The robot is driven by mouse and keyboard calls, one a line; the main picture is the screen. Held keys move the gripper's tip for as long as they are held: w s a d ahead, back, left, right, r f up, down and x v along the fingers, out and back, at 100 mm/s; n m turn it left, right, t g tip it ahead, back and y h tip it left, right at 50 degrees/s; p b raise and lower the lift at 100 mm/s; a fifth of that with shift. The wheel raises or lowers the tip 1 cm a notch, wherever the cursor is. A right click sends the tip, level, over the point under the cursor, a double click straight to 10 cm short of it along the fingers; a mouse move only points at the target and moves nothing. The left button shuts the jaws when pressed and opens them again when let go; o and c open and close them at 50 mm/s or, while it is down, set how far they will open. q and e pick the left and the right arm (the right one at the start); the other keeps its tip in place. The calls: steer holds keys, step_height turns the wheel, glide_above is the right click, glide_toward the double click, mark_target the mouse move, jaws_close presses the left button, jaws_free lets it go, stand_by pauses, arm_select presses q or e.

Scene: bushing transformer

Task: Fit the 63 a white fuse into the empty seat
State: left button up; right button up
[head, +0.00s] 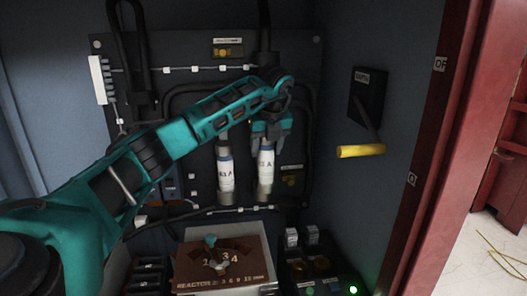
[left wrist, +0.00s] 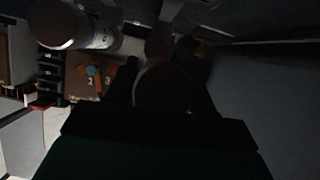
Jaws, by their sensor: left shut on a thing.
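My left gripper (head: 268,140) is shut on the upper end of a white fuse (head: 266,172), which hangs upright in front of the back panel. Its label is partly readable, ending in "A". A second white fuse (head: 225,172) with a similar label stands upright just left of it; it also shows in the left wrist view (left wrist: 75,25). In that dark view, the held fuse (left wrist: 163,88) is a shadowed shape between the fingers. The seat behind the held fuse is hidden, and I cannot tell whether the fuse touches it. My right gripper is not in view.
A reactor box (head: 222,262) with a brown dial face stands below the fuses. A yellow lever handle (head: 361,151) juts from the right wall. Black cables (head: 265,30) run along the panel. A red door frame (head: 450,150) bounds the right side.

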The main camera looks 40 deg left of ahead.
arm_select(q)
steer(key=shift+w+a, duration=0.45)
steer(key=shift+a, duration=0.2)
steer(key=shift+w+a, duration=0.45)
steer(key=shift+a, duration=0.2)
steer(key=shift+f+p, duration=0.35)
steer(key=shift+f, duration=1.35)
steer(key=o, duration=1.4)
steer(key=shift+f, duration=0.1)
steer(key=v, duration=1.2)
steer(key=shift+b, duration=0.3)
